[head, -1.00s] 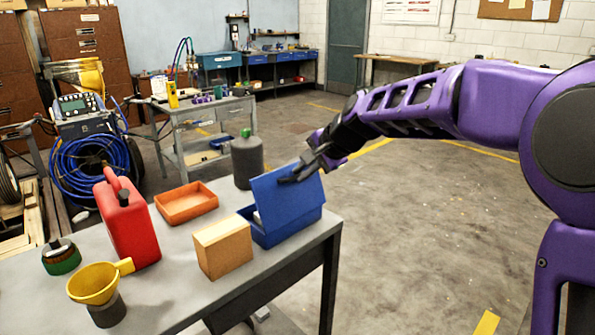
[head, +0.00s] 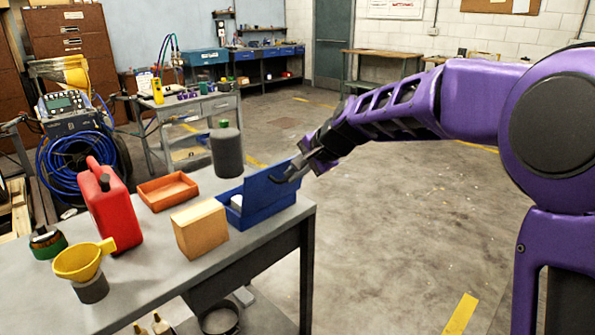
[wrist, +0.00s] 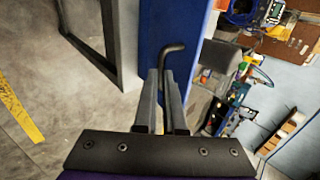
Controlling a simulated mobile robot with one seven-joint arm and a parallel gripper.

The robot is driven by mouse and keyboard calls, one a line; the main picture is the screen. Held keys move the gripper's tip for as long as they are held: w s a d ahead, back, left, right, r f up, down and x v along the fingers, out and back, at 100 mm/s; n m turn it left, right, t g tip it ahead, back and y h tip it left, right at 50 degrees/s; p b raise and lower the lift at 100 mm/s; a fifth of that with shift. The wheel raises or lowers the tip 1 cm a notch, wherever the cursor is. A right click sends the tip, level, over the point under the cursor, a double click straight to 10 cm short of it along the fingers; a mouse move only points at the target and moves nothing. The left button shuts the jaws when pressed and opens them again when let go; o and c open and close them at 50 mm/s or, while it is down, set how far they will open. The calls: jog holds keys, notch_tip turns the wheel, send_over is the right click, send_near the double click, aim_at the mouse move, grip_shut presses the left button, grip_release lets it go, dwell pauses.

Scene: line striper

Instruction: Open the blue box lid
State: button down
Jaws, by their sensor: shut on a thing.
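The blue box (head: 264,214) sits at the right end of the grey table, and its lid (head: 262,187) is raised and tilted back, so the box is partly open. A small white thing (head: 237,202) shows inside; the rest of the inside is hidden. My gripper (head: 296,170) is at the lid's upper right edge. In the wrist view, its fingers (wrist: 163,98) are shut on a dark bent rod (wrist: 172,48), close to the blue lid surface (wrist: 170,25). I cannot tell whether the rod is part of the lid.
A tan block (head: 200,228) stands just left of the box. An orange tray (head: 168,190), a dark green-capped bottle (head: 226,152), a red can (head: 108,208) and a yellow funnel (head: 80,262) share the grey table (head: 150,275). The floor (head: 400,230) to the right is clear.

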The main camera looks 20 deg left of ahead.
jog(key=shift+s+d+f, duration=0.1)
jog(key=shift+s+f, duration=0.05)
jog(key=shift+f, duration=0.6)
jog(key=shift+s+d+f, duration=0.1)
jog(key=shift+f, duration=0.65)
jog(key=c, duration=1.4)
grip_release()
jog(key=shift+a, duration=0.1)
jog(key=shift+o, duration=1.3)
jog(key=shift+w+a+f, duration=0.3)
jog(key=shift+w+f, duration=0.05)
jog(key=shift+f, duration=0.05)
jog(key=shift+o, duration=1.1)
jog(key=shift+w+a, duration=0.1)
jog(key=shift+a, duration=0.05)
jog(key=shift+r, duration=0.2)
jog(key=shift+d+r, duration=0.2)
jog(key=shift+d, duration=0.05)
jog(key=p+v, duration=0.2)
jog(key=v, duration=1.5)
jog(key=shift+r, duration=0.4)
jog(key=shift+w+a, duration=0.15)
